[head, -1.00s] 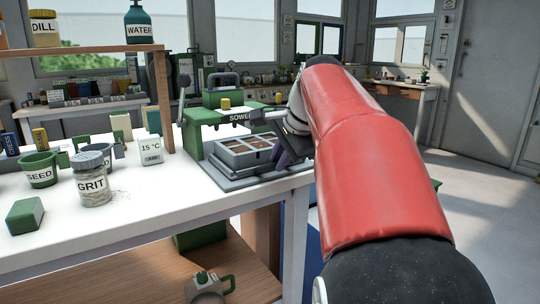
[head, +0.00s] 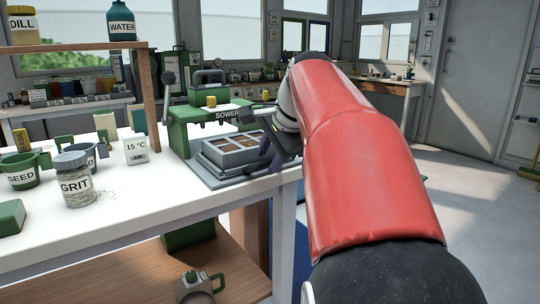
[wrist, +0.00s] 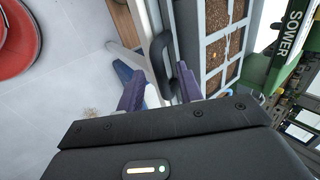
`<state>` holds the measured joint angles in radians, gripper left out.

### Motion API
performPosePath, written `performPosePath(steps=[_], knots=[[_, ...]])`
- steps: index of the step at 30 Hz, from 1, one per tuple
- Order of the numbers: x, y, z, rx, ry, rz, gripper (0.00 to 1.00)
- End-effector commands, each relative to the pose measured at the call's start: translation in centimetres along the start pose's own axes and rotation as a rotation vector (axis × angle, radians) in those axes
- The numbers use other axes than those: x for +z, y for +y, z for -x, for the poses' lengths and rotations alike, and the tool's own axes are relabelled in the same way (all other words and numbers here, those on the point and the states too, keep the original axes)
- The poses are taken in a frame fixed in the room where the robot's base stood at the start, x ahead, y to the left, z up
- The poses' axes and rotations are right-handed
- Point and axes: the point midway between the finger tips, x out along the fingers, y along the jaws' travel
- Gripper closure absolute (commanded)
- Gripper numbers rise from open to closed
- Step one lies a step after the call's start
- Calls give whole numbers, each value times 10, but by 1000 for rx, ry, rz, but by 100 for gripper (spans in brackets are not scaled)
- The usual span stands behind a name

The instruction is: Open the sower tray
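The sower (head: 190,118) is a green machine on the white bench in the head view. Its grey sower tray (head: 230,160) sits at its front, with brown soil in several cells. The tray also shows in the wrist view (wrist: 190,35), with a dark handle (wrist: 161,55) on its near side. My gripper (head: 270,152) is at the tray's right side, partly hidden by my arm. In the wrist view my gripper (wrist: 161,86) has its purple fingers apart, with the handle between them. I cannot tell whether either finger touches the handle.
A grit jar (head: 75,183), a seed cup (head: 22,172) and a 15 °C box (head: 135,150) stand left on the bench (head: 130,215). A wooden shelf (head: 90,48) rises behind them. The floor to the right is open.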

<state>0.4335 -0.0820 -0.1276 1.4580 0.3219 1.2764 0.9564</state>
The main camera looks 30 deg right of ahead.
Motion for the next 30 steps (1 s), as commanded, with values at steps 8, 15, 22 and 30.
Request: performPosePath(steps=[8,15,22,30], knots=[[-1,-2,40,-4,3,-1,64],[0,-1,72,-2,1,-1,64],[0,0,78,-1,0,-1,64],[0,0,78,-1,0,0,64]])
